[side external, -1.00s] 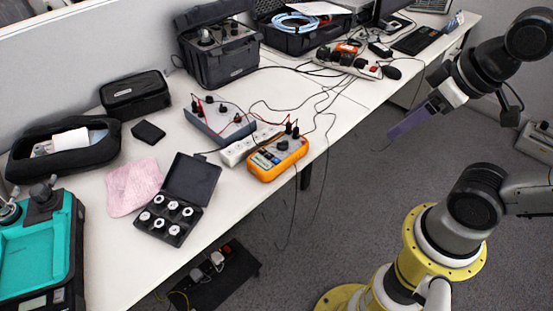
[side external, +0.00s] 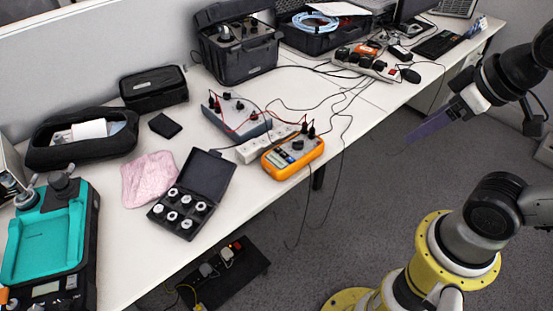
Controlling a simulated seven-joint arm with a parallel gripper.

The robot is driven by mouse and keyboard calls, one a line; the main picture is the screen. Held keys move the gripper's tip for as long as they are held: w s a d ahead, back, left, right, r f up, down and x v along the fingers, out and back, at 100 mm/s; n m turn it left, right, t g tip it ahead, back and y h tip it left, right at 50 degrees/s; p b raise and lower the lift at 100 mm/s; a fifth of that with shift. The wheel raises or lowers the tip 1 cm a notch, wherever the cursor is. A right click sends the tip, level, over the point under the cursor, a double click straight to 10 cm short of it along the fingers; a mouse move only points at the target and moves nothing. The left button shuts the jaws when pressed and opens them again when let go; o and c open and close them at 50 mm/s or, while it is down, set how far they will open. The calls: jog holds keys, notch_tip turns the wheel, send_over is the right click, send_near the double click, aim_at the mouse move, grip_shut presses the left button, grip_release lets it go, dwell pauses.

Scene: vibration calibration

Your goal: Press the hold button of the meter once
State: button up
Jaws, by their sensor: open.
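The meter (side external: 284,154) is an orange handheld unit with a dark dial and several small buttons. It lies near the front edge of the white table (side external: 236,217), with leads plugged into its far end. I cannot tell which of its small buttons is the hold button. My gripper (side external: 408,139) is at the right, off the table's front edge and well apart from the meter. It is open and empty; its long purple-grey fingers point left toward the table.
A white power strip (side external: 250,151) and a grey box (side external: 224,117) with red and black leads lie behind the meter. Loose black cables (side external: 340,125) hang over the table edge to its right. A black case of weights (side external: 216,172) lies open at its left.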

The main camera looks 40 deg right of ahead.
grip_shut()
dwell(1.5)
